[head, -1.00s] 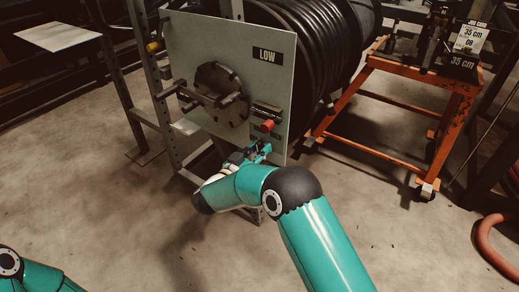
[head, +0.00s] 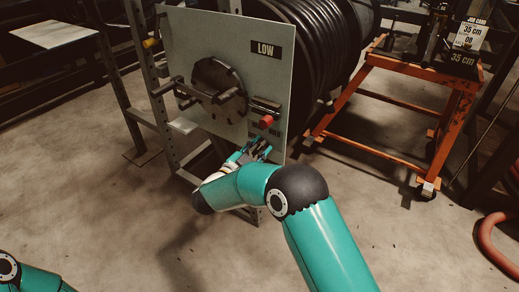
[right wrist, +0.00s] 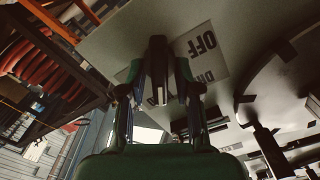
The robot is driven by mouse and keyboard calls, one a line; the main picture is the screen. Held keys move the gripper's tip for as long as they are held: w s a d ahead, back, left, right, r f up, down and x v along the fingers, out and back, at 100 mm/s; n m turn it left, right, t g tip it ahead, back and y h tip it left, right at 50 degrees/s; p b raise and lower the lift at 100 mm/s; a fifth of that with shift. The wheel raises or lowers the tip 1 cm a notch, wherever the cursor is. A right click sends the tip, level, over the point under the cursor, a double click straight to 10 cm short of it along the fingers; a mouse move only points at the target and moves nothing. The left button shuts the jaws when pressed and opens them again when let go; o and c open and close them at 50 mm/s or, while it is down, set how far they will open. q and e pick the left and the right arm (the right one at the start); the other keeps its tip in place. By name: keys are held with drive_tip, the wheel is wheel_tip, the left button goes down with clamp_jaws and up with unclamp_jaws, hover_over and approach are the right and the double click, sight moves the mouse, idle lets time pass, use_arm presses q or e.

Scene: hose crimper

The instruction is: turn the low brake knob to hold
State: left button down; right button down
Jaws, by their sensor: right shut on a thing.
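The LOW panel (head: 205,40) is a pale upright plate in front of a hose reel. A red brake knob (head: 266,121) sits at its lower right, with a partly covered "HOLD" label (head: 278,133) beside it. My right gripper (head: 258,147) is at the panel's lower edge, just below the red part in the head view. In the right wrist view, the right gripper (right wrist: 157,85) has its fingers on both sides of a dark part of the knob (right wrist: 158,62), shut on it. An upside-down "OFF" label (right wrist: 202,42) shows beside it. My left gripper is out of view.
A dark round hub with handles (head: 218,88) stands out from the panel, left of the knob. A dark bar (head: 265,106) is just above the knob. An orange cart (head: 400,110) stands at the right. The floor in front is clear.

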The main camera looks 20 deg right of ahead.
drive_tip(key=shift+f, duration=0.15)
drive_tip(key=c, duration=1.1)
unclamp_jaws()
drive_tip(key=shift+c, duration=0.2)
drive_tip(key=v, duration=1.2)
